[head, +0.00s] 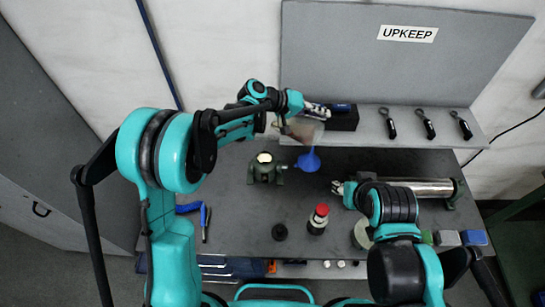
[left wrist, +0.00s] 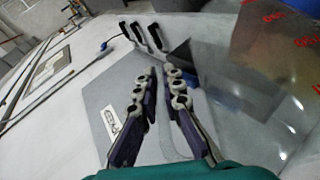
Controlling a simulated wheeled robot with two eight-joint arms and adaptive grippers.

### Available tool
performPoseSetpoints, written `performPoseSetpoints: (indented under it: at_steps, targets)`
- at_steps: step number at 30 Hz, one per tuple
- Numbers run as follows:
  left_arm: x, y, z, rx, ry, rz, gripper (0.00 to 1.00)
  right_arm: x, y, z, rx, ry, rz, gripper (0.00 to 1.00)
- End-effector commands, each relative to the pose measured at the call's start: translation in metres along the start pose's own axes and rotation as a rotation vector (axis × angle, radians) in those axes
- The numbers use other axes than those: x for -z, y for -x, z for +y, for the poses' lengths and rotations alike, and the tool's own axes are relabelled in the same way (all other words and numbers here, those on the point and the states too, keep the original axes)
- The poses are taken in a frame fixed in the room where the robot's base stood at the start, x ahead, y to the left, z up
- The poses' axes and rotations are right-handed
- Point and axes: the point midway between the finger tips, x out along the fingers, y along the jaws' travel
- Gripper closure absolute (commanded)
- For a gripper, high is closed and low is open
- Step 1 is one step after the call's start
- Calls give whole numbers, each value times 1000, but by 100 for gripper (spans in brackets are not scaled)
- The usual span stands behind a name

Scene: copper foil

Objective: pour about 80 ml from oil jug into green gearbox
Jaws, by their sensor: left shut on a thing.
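My left gripper (head: 316,110) is shut on the see-through oil jug (head: 304,131), which hangs tilted in front of the shelf. In the left wrist view the jug (left wrist: 265,85) fills the right side, with red marks on its wall; my left fingers (left wrist: 167,105) are beside it, and the handle between them is hard to make out. The green gearbox (head: 265,172) stands on the table, left of and below the jug, with a pale round top. A blue funnel (head: 308,161) is right of the gearbox, below the jug. My right gripper (head: 342,187) is small; its jaws are unclear.
A red-capped bottle (head: 318,219) and a black round piece (head: 280,232) stand in front. A silver cylinder (head: 425,188) lies at the right. A dark box (head: 343,118) and several black-handled tools (head: 391,127) are on the shelf (head: 375,136). Blue-handled pliers (head: 206,216) lie left.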

Motion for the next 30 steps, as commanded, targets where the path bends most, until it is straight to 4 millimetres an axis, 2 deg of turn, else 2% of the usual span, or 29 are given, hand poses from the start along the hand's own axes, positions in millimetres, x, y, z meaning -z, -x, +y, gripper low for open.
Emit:
performPoseSetpoints:
  at_steps: [30]
  targets:
    - [1, 0, -2, 26, -11, 0, 100, 0, 0, 0, 0, 0, 0, 60]
